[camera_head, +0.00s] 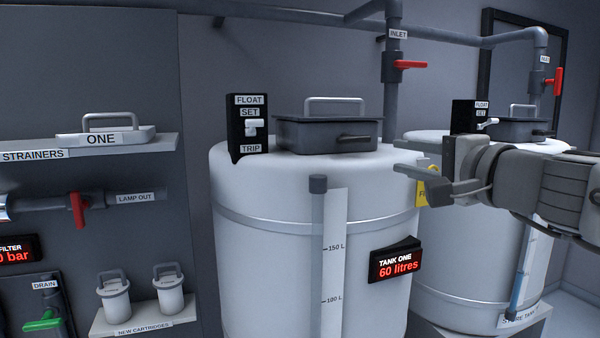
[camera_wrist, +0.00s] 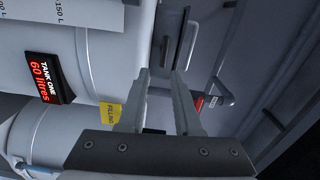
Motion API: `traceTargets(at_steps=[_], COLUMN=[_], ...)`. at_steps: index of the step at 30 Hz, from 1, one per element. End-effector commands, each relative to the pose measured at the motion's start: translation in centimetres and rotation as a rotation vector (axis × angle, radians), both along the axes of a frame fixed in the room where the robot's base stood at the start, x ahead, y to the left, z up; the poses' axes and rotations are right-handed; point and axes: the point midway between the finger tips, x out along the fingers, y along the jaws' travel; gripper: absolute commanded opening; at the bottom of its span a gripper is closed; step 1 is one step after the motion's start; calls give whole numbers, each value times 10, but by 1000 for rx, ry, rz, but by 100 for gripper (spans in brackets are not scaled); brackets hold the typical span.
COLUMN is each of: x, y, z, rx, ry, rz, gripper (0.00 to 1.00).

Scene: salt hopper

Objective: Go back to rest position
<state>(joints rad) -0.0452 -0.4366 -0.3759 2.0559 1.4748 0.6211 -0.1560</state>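My gripper (camera_head: 400,182) is at the right of the head view, in front of the two white tanks and reaching leftward. In the wrist view, my gripper (camera_wrist: 160,75) shows its two fingers apart with nothing between them. Tank one (camera_head: 265,270) stands in the middle of the head view. Its label reads "TANK ONE 60 litres" (camera_head: 396,262), and the same label shows in the wrist view (camera_wrist: 45,77). The second tank (camera_head: 465,262) is partly hidden behind my arm.
Red-handled inlet valves (camera_head: 410,65) sit on pipes above the tanks. A shelf at left holds strainer one (camera_head: 105,137). Cartridges (camera_head: 168,290) stand on a lower shelf. A yellow tag (camera_head: 433,188) is partly hidden behind my gripper. A float switch (camera_head: 249,128) stands on tank one.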

Motion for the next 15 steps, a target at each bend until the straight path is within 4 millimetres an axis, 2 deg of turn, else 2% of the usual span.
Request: traceTargets(at_steps=[5,9,12,15], x=[-24,-56,-82,-109], y=[41,74,87,92], z=[-46,-102,-143,-182], rx=[-202,-438,-614,-797], ry=[84,184,258,332], rz=[118,244,324,399], gripper=[32,32,32,32])
